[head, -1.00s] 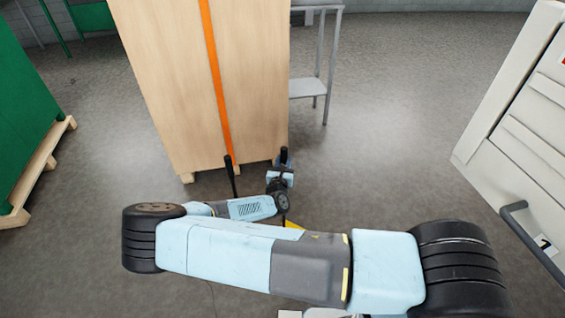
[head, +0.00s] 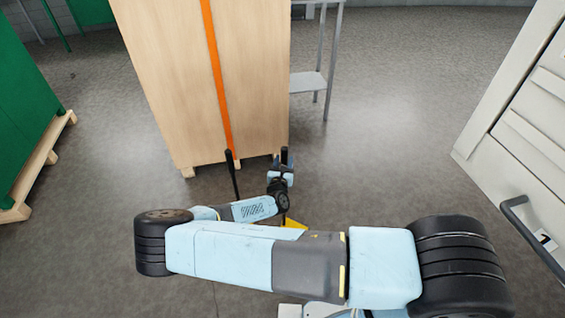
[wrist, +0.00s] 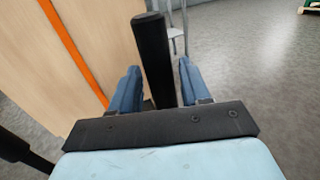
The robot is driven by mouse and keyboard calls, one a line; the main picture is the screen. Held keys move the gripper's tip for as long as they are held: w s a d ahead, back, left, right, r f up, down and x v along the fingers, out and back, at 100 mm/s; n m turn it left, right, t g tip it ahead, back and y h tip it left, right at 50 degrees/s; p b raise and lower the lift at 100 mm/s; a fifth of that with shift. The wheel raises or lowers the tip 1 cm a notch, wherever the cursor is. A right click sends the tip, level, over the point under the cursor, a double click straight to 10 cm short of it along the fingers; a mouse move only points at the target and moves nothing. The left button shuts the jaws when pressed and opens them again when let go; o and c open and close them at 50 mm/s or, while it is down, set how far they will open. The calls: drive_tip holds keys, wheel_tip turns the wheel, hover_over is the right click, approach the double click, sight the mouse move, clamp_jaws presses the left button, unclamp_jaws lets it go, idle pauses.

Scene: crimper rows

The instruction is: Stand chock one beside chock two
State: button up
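A black upright handle (wrist: 152,55) stands between the two blue fingers of my gripper (wrist: 160,88) in the wrist view. The fingers are close on both sides of it; whether they press on it is unclear. In the head view my gripper (head: 281,174) is at the same dark handle (head: 284,154), in front of the wooden crate. A yellow block (head: 293,223), apparently its chock body, shows below, partly hidden by my arm. A second black handle (head: 232,175) stands to the left, leaning slightly, its lower end hidden behind my arm. No markings tell which chock is which.
A tall wooden crate (head: 165,80) with an orange strap stands just behind the handles. A grey shelf (head: 307,82) is behind right. A green crate on a pallet (head: 40,180) is at left, a pale cabinet (head: 520,150) at right. Floor between crate and cabinet is clear.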

drive_tip(key=shift+o, duration=0.9)
drive_tip(key=s+a, duration=0.1)
drive_tip(key=s, duration=1.1)
drive_tip(key=shift+a, duration=0.15)
drive_tip(key=s+d+r+m+g+h, duration=0.1)
drive_tip(key=d+r+m+g+h, duration=0.3)
drive_tip(key=d+r+m, duration=0.5)
drive_tip(key=d+r+m+g+h, duration=0.1)
drive_tip(key=d+r+m+g, duration=0.3)
drive_tip(key=r+m+g, duration=0.5)
drive_tip(key=s+d+r+m+g+h, duration=0.1)
drive_tip(key=d+r+m+g+h, duration=0.2)
drive_tip(key=d+r+m, duration=0.65)
drive_tip(key=s+d+r+m+t+y, duration=0.1)
drive_tip(key=s+d+r+m+y, duration=0.1)
drive_tip(key=s+r, duration=0.4)
drive_tip(key=s+d+r+m+t+y, duration=0.1)
drive_tip(key=s+r+m+y, duration=0.2)
drive_tip(key=s+r, duration=0.4)
drive_tip(key=s+d+r+m+t+y, duration=0.1)
drive_tip(key=s+r+y, duration=0.3)
drive_tip(key=r, duration=1.1)
drive_tip(key=s+d+m, duration=0.1)
drive_tip(key=s, duration=0.2)
drive_tip(key=shift+d+t+y, duration=0.3)
drive_tip(key=shift+y, duration=0.1)
